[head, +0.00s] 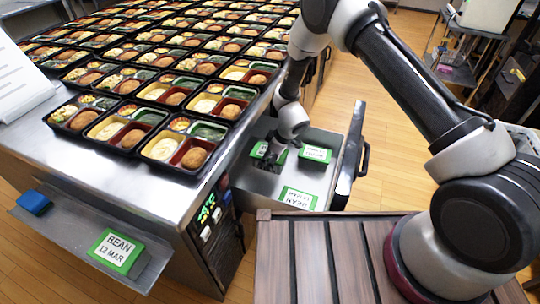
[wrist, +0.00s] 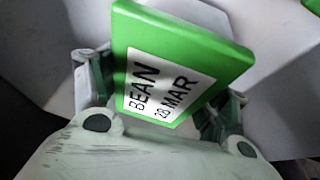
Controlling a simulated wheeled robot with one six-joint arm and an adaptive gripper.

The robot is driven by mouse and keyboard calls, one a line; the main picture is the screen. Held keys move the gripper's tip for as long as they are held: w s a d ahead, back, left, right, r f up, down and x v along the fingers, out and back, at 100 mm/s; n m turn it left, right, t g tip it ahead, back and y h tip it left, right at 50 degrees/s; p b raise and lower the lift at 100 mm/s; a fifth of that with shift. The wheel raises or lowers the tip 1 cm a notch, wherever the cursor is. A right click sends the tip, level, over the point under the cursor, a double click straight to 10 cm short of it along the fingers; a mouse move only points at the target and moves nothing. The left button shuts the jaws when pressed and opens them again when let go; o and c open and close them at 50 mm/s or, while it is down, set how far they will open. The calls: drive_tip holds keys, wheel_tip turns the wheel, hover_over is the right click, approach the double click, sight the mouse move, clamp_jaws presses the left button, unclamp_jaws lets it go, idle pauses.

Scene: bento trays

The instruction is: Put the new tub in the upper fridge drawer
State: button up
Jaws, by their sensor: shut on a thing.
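My gripper (head: 272,160) is down inside the open fridge drawer (head: 336,192). It is shut on a green-lidded tub (head: 260,149), which the wrist view shows between the fingers, its label reading BEAN 28 MAR (wrist: 185,62). I cannot tell whether this tub touches the drawer floor. In the drawer, another green tub (head: 316,154) sits to the right of my gripper, and a green BEAN tub (head: 299,197) sits nearer the camera. A green tub marked BEAN 12 MAR (head: 117,250) lies on the low side shelf at the left.
A steel counter (head: 180,185) beside the drawer holds many filled bento trays (head: 174,148). A blue object (head: 34,202) lies on the side shelf (head: 70,236). The drawer's front panel with a dark handle (head: 365,160) stands to the right. A control panel (head: 207,210) shows below the counter.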

drive_tip(key=shift+f, duration=0.6)
drive_tip(key=o, duration=1.3)
drive_tip(key=shift+c, duration=0.2)
